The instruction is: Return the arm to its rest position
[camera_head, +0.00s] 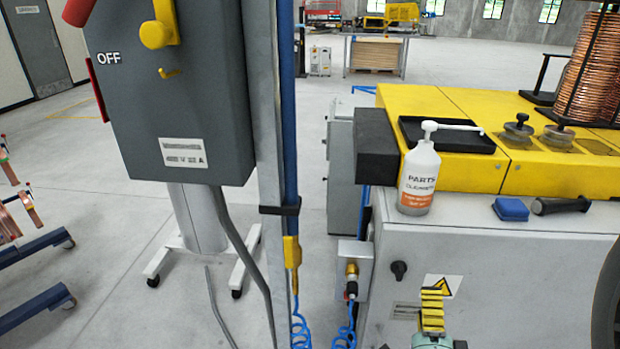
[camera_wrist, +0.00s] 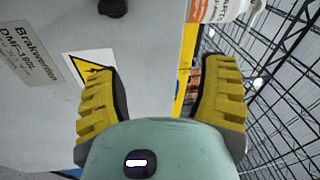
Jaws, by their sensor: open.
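My gripper (camera_head: 433,302) shows at the bottom of the head view, in front of the white machine cabinet (camera_head: 510,275) and just below its yellow warning label. Only its yellow ribbed finger and part of its teal body show there. In the wrist view my gripper (camera_wrist: 162,75) has its two yellow fingers spread wide, with nothing held between them. The grey cabinet face, a nameplate (camera_wrist: 35,55) and the warning label (camera_wrist: 92,68) lie beyond the left finger. Most of my arm is out of view.
A parts cleaner bottle (camera_head: 418,178), a blue block (camera_head: 510,209) and a dark-handled tool (camera_head: 560,205) stand or lie on the cabinet ledge. A grey switch box (camera_head: 170,100) and post stand left. Coiled blue hoses (camera_head: 345,335) hang beside the cabinet. Open floor lies behind.

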